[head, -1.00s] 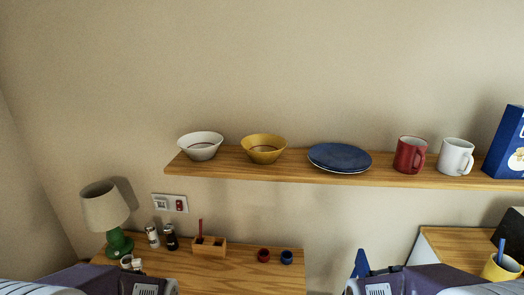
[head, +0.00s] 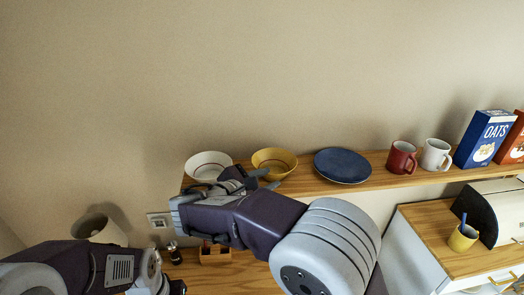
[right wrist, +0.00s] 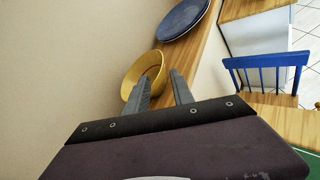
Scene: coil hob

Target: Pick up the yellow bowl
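The yellow bowl (head: 275,158) stands upright on the wooden wall shelf, between a white bowl (head: 208,163) and a blue plate (head: 342,165). My right gripper (head: 265,179) is raised at the shelf's front edge, its fingers just in front of the yellow bowl. In the right wrist view the two fingers (right wrist: 160,80) are spread and empty, and the yellow bowl (right wrist: 140,66) shows just past the left finger, which hides part of its rim. I cannot tell whether they touch. My left gripper (head: 172,284) is low at the bottom left, its fingers not clear.
The shelf (head: 310,184) also holds a red mug (head: 402,157), a white mug (head: 436,155) and an oats box (head: 483,138) at right. A lamp (head: 98,229) stands below at left. A blue chair (right wrist: 265,62) shows in the right wrist view.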

